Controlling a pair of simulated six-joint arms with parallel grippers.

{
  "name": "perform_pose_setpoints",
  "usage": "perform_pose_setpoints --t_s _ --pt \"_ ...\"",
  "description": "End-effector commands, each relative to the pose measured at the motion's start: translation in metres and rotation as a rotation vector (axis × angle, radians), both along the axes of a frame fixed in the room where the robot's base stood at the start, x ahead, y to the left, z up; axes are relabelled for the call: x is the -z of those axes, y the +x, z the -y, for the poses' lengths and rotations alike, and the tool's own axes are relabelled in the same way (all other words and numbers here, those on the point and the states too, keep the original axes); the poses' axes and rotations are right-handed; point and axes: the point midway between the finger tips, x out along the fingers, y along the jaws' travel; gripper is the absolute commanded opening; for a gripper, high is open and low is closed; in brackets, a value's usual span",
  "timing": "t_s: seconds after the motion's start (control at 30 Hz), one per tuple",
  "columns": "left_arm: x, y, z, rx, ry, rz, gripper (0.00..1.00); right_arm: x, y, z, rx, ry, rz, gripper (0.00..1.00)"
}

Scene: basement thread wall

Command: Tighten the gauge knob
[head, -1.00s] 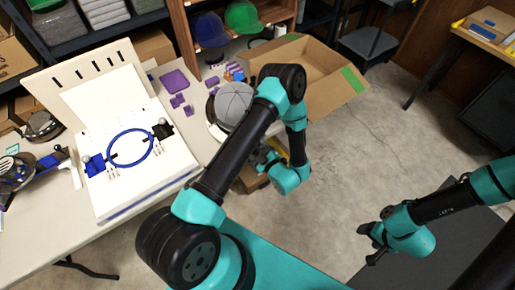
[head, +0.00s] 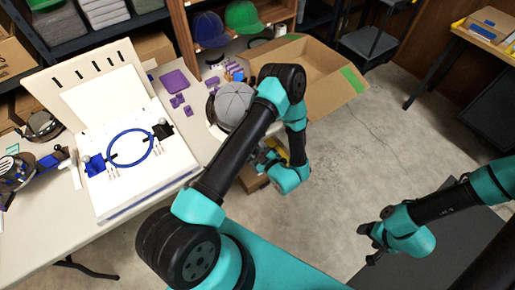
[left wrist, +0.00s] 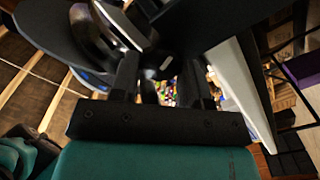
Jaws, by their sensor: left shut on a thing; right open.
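A grey cap (head: 234,103) sits on a round cap gauge at the right end of the table, partly behind my left arm. My left gripper (head: 264,160) is low beside the gauge, and its fingertips are mostly hidden by my own forearm. In the left wrist view, the left gripper's (left wrist: 163,85) dark fingers close on a small dark piece (left wrist: 149,91), which seems to be the gauge knob; its shape is hard to make out. A curved shiny metal part (left wrist: 105,27) lies just beyond. My right gripper (head: 371,243) is open and empty, away at the right.
A white hooping board with a blue hoop (head: 109,149) stands on the table (head: 60,238). An open cardboard box (head: 345,91) stands behind my left arm. Bare floor is clear in the middle right.

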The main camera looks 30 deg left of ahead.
Motion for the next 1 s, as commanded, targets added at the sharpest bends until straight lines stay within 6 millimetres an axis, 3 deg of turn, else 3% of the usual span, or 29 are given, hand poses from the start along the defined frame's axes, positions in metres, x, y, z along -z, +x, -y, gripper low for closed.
perform_pose_setpoints --t_s 0.43,0.8,0.83,1.0 --pt "-0.0005 0.0008 0.0007 0.000 0.126 -0.267 0.19 0.0000 0.0000 0.0000 0.000 0.000 0.000 0.68" --pt "-0.0004 0.0008 0.0008 0.001 0.137 -0.292 0.19 0.0000 0.0000 0.0000 0.000 0.000 0.000 0.68" --pt "-0.0004 0.0008 0.0008 0.001 0.137 -0.292 0.44 0.0000 0.0000 0.0000 0.000 0.000 0.000 0.68" --pt "-0.0005 0.0009 0.0008 0.000 0.137 -0.291 0.61 0.0000 0.0000 0.0000 0.000 0.000 0.000 0.68"
